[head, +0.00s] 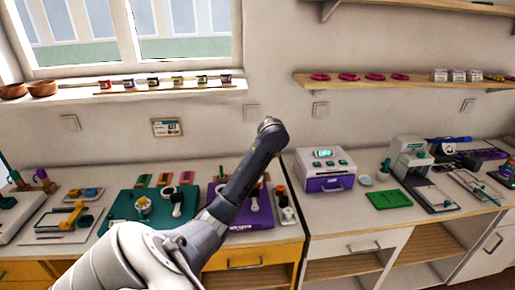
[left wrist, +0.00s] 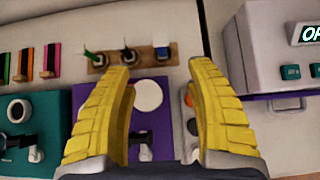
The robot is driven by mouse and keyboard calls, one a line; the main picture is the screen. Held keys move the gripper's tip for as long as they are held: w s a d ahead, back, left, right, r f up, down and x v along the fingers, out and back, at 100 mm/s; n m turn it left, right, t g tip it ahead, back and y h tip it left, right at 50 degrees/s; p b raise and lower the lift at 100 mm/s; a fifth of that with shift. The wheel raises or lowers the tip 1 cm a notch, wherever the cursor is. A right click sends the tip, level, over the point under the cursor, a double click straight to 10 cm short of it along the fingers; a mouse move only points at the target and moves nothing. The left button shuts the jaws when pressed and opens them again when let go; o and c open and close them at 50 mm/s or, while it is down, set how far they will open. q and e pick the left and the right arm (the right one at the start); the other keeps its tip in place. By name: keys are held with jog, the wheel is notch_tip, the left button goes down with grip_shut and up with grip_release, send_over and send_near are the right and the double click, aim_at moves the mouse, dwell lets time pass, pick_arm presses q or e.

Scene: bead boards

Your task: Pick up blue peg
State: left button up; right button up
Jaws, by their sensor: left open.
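In the left wrist view a blue peg (left wrist: 161,52) stands at the right end of a wooden rack (left wrist: 142,60). A green peg (left wrist: 96,58) and a dark peg (left wrist: 128,54) stand to its left in the same rack. My left gripper (left wrist: 160,79) is open with yellow ribbed fingers. The fingertips point toward the rack, with the blue peg just beyond the gap between them. Nothing is held in the gap. In the head view my arm crosses the middle and hides much of the rack area; the gripper itself cannot be made out there. My right gripper is in neither view.
A purple board (left wrist: 88,97) lies under the fingers, with a white disc (left wrist: 148,95) on it. A teal board (left wrist: 28,112) lies to the left. A grey and purple machine (head: 325,170) stands right of my arm. A green mat (head: 388,199) lies farther right.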

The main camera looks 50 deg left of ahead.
pick_arm(q)
jog(key=shift+x, duration=8.55)
jog(key=shift+s+d+f, duration=0.1)
jog(key=shift+d+f, duration=0.05)
jog(key=shift+c, duration=0.3)
grip_shut()
